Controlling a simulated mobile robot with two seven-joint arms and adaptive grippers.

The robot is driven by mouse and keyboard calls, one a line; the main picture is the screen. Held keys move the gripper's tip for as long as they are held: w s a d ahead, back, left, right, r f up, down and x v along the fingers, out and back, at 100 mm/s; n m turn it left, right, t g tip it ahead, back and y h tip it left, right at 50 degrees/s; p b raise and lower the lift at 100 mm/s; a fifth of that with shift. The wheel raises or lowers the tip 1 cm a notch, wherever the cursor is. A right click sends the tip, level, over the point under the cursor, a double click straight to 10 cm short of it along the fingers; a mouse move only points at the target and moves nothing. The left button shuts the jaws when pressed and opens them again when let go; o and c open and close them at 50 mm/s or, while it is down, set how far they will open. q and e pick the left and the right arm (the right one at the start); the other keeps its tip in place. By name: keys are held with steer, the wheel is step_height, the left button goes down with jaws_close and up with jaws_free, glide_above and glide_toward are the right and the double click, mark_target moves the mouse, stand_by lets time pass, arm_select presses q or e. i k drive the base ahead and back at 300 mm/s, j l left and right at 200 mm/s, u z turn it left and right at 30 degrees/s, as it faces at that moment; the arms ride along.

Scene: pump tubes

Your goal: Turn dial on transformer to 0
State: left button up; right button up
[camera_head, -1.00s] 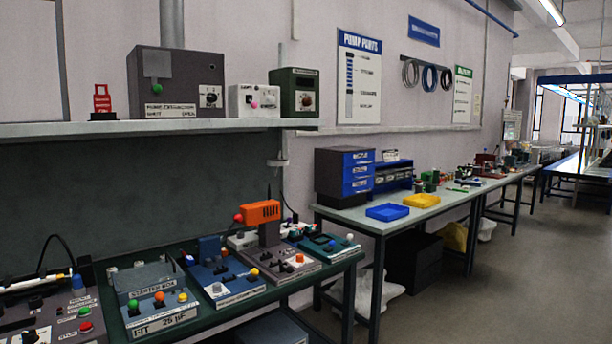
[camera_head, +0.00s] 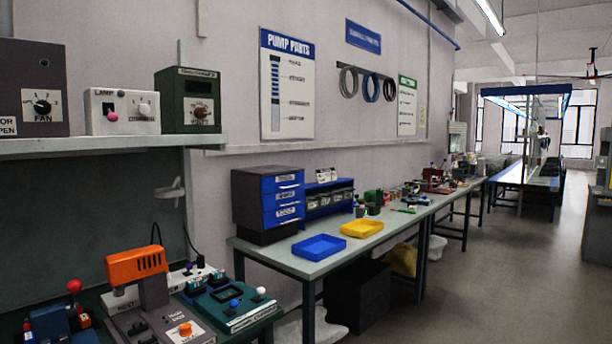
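Several boxes with dials stand on the wall shelf at the left in the head view. A dark green box (camera_head: 190,101) has a round brown dial (camera_head: 201,112) on a light panel and a label strip along its top that is too small to read surely; it may be the transformer. A white box (camera_head: 122,112) marked LAMP has a pink knob and a white dial. A dark grey box (camera_head: 34,87), cut by the left edge, has a dial marked FAN. The dial settings are too small to read surely. Neither of my grippers is in view.
A workbench below the shelf holds an orange-topped device (camera_head: 136,263) and several control boxes. A second table (camera_head: 296,262) carries blue drawers (camera_head: 283,201), a blue tray (camera_head: 319,247) and a yellow tray (camera_head: 362,228). The floor (camera_head: 480,290) at the right is clear.

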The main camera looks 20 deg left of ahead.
mark_target(200, 113)
steer(key=i, duration=0.6)
steer(key=i+l+u, duration=0.1)
steer(key=i, duration=0.5)
steer(key=i+l, duration=0.1)
steer(key=i, duration=0.45)
steer(key=u, duration=0.05)
